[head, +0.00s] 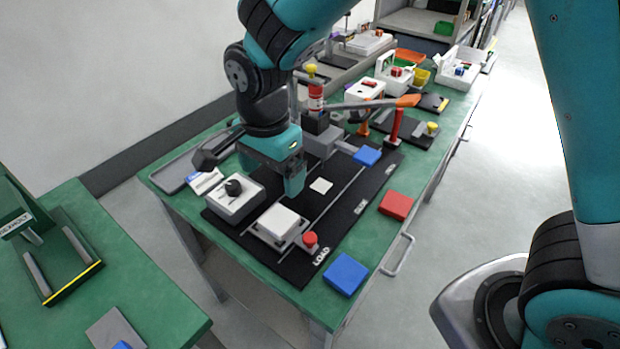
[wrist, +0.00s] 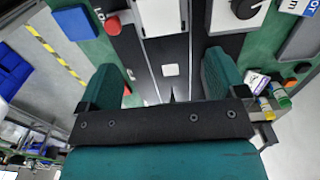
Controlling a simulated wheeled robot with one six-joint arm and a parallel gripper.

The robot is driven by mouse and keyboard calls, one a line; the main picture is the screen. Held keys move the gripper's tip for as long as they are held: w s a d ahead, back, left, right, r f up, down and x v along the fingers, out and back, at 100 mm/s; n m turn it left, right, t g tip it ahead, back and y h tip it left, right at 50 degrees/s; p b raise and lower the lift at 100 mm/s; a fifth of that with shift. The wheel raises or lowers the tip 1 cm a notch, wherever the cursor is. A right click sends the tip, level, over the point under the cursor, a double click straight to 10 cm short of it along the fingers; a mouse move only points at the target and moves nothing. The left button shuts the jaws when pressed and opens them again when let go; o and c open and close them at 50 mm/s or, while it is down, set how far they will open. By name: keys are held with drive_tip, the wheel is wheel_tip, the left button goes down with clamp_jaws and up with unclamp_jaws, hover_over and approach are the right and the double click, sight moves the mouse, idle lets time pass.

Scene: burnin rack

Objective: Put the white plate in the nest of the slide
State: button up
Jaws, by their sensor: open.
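A small white square plate (head: 321,186) lies flat on the black mat between two pale rail lines. In the wrist view the plate (wrist: 170,70) shows in the gap between my fingers, farther off and untouched. The slide (head: 283,236), with a larger white square top and a red knob (head: 309,240), sits by the LOAD mark; whether that top is its nest or something lying in it, I cannot tell. It is cut off at the top of the wrist view (wrist: 163,17). My gripper (head: 292,186) is open and empty, pointing down above the mat, left of the plate.
A white box with a black knob (head: 234,197) stands left of the slide. Blue (head: 346,273) and red (head: 396,205) pads lie along the right edge, and another blue block (head: 367,156) lies near the press.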

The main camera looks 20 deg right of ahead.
drive_tip(key=s+d+r+n+y, duration=0.2)
drive_tip(key=s+r+n, duration=0.3)
drive_tip(key=s+n, duration=0.3)
drive_tip(key=s+d+r+n+y, duration=0.2)
drive_tip(key=s+d+r+n, duration=0.3)
drive_tip(key=s+n, duration=0.4)
drive_tip(key=shift+r+n, duration=0.6)
drive_tip(key=shift+n, duration=0.1)
